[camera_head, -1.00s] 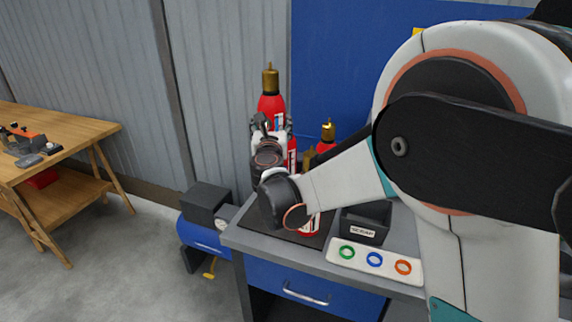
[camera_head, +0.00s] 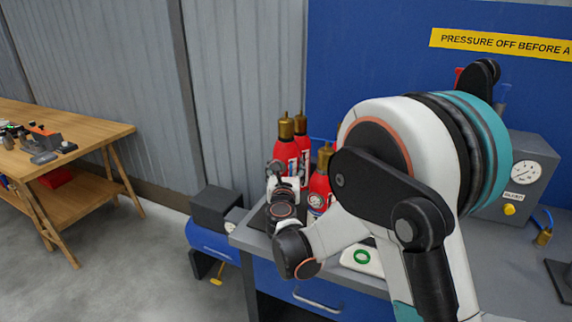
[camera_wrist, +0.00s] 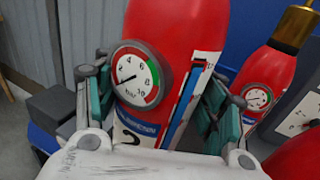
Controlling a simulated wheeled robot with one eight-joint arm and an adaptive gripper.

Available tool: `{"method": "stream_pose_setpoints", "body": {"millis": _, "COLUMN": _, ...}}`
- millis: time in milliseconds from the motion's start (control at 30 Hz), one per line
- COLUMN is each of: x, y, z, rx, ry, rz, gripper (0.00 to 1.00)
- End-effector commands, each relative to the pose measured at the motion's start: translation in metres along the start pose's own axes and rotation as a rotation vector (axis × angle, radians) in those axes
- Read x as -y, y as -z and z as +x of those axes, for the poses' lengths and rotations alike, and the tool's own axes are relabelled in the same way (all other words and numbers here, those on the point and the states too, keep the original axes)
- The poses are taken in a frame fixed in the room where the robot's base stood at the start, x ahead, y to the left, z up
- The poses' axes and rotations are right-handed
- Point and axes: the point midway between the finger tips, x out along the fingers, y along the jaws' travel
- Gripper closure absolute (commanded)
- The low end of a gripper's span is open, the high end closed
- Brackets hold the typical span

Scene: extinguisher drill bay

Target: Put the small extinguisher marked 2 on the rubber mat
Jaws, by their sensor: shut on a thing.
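My gripper (camera_head: 283,174) is shut around a red extinguisher (camera_head: 287,152) with a brass top, above the left end of the bench. In the wrist view the held extinguisher (camera_wrist: 190,40) fills the space between the teal finger pads and looks upright. It shows a round gauge and a blue-and-white label with a partly hidden dark digit, perhaps a 2. The dark rubber mat (camera_head: 257,218) shows at the bench's left end, mostly hidden by my arm. The extinguisher's base is hidden, so I cannot tell whether it touches the mat.
Another red extinguisher (camera_head: 302,142) stands close behind, and one (camera_head: 320,187) stands to the right. A white tray with a green ring (camera_head: 362,256) lies at the front. A grey gauge box (camera_head: 520,175) stands right. A blue compressor (camera_head: 207,238) is on the floor left.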

Motion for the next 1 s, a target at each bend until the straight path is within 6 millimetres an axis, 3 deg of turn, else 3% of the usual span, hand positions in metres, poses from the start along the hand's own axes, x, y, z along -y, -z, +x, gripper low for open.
{"method": "stream_pose_setpoints", "body": {"millis": 433, "x": 0.0, "y": 0.04, "z": 0.0, "rx": 0.001, "ry": 0.0, "rz": -0.002, "gripper": 1.0}}
{"method": "stream_pose_setpoints", "body": {"millis": 833, "x": 0.0, "y": 0.043, "z": 0.0, "rx": 0.001, "ry": 0.0, "rz": -0.002, "gripper": 1.0}}
{"method": "stream_pose_setpoints", "body": {"millis": 867, "x": 0.0, "y": 0.044, "z": 0.0, "rx": 0.0, "ry": 0.0, "rz": 0.0, "gripper": 0.32}}
{"method": "stream_pose_setpoints", "body": {"millis": 900, "x": 0.0, "y": 0.044, "z": 0.0, "rx": 0.0, "ry": 0.0, "rz": 0.0, "gripper": 0.27}}
{"method": "stream_pose_setpoints", "body": {"millis": 1000, "x": 0.0, "y": 0.044, "z": 0.0, "rx": 0.0, "ry": 0.0, "rz": 0.0, "gripper": 0.27}}
